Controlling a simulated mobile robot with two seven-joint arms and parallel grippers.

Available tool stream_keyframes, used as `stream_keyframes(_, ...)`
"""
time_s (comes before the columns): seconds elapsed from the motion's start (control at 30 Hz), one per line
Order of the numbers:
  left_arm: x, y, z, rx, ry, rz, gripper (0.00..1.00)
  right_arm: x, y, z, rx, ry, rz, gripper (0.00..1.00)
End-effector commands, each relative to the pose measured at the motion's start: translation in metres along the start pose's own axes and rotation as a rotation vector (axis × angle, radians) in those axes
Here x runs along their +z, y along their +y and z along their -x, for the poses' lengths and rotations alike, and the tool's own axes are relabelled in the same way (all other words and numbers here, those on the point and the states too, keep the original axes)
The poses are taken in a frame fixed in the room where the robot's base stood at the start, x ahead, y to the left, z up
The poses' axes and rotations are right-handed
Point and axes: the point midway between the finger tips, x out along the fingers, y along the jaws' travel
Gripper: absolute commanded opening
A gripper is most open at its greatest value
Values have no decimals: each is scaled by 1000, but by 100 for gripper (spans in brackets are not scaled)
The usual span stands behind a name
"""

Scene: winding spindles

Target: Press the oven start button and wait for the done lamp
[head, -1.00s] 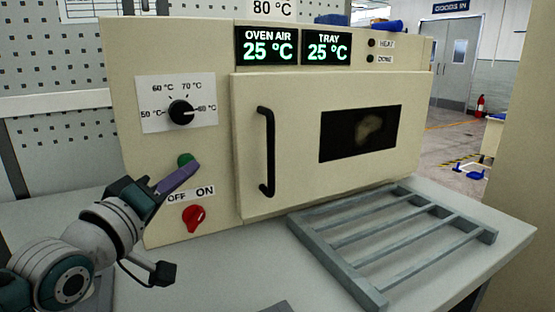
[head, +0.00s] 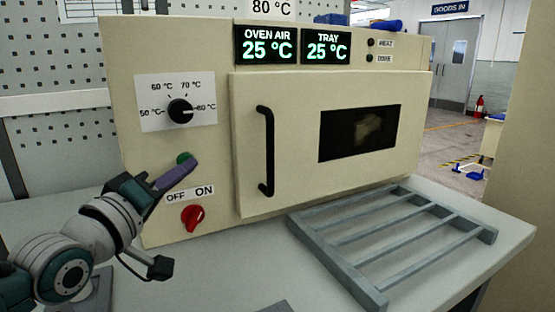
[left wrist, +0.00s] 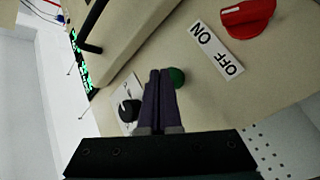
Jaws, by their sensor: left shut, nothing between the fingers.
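The cream oven (head: 290,90) stands on the bench with its door shut. Its green start button (head: 184,158) is on the front panel, below the dial (head: 181,111); it also shows in the left wrist view (left wrist: 177,77). My left gripper (head: 186,168) is shut and empty, its purple fingertips at the button and partly covering it. I cannot tell whether they touch it. The done lamp (head: 369,58) and heat lamp (head: 371,43) both look dark. The displays (head: 296,46) read 25 °C for oven air and tray. My right gripper is not in view.
The black door handle (head: 267,150) sticks out to the right. A grey slatted rack (head: 400,245) lies on the bench in front of the oven. Bare bench shows left of the rack.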

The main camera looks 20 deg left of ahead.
Motion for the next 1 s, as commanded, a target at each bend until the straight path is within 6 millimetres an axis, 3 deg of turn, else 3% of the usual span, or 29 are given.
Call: stream_keyframes(1.0,-5,-5,-7,1,0,0,0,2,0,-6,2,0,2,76)
